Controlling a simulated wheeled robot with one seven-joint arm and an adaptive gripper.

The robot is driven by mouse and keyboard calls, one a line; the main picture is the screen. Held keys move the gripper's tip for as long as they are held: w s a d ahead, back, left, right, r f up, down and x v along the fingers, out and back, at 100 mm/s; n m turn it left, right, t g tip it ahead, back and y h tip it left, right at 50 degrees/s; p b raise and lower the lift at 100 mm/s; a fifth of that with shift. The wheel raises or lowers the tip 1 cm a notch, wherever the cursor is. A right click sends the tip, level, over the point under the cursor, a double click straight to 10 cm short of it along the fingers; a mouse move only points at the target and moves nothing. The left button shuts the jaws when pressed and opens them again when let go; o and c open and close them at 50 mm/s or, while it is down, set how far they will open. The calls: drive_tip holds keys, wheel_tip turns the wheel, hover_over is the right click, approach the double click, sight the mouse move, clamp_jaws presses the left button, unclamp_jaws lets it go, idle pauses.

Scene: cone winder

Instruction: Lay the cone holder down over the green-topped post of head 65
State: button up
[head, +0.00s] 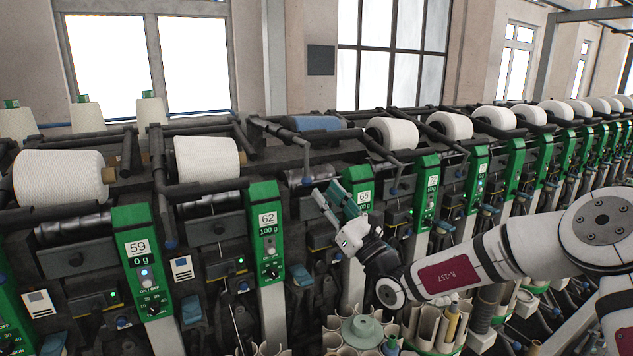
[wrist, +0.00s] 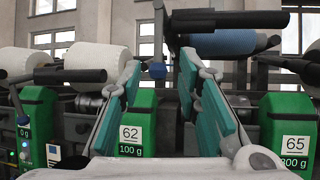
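The green-topped post of head 65 (head: 364,194) stands right of my gripper, partly covered by it; it also shows at the right of the wrist view (wrist: 297,135). The cone holder (head: 279,134) is a dark bar frame left of and above this post, near a blue cone (head: 318,123). In the wrist view, the cone holder (wrist: 232,19) has a horizontal dark bar across the top, and a blue knob (wrist: 158,70) shows between my fingers. My gripper (head: 328,200) is open, with its teal-padded fingers (wrist: 160,82) apart and pointing up toward the holder. Contact cannot be told.
The post of head 62 (head: 266,232) and the post of head 59 (head: 144,262) stand to the left. White cones (head: 207,159) sit on neighbouring heads, with dark bars (head: 210,188) in front. Several cardboard tubes (head: 425,325) stand below my arm.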

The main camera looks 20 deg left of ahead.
drive_tip(key=shift+v, duration=1.45)
drive_tip(key=s+a+r+n+g, duration=0.1)
drive_tip(key=s+r+n+g, duration=0.2)
drive_tip(key=s+n+g, duration=0.95)
drive_tip(key=s+d+f+n+g+h+b, duration=0.1)
drive_tip(key=s+d+f+n+g+h, duration=0.15)
drive_tip(key=s+d+n+h, duration=0.5)
drive_tip(key=s+d+n+t+h, duration=0.1)
drive_tip(key=s+d+t+h, duration=0.3)
drive_tip(key=d, duration=1.2)
drive_tip(key=s+d+n+t+h+b, duration=0.1)
drive_tip(key=s+d+t+h, duration=0.3)
drive_tip(key=d, duration=1.3)
drive_tip(key=s+n+h, duration=0.1)
drive_tip(key=s+h, duration=0.3)
drive_tip(key=h, duration=0.1)
drive_tip(key=shift+s+f+n+t+h, duration=0.2)
drive_tip(key=shift+n+t+h, duration=0.1)
drive_tip(key=shift+t+h, duration=0.1)
drive_tip(key=shift+c, duration=0.3)
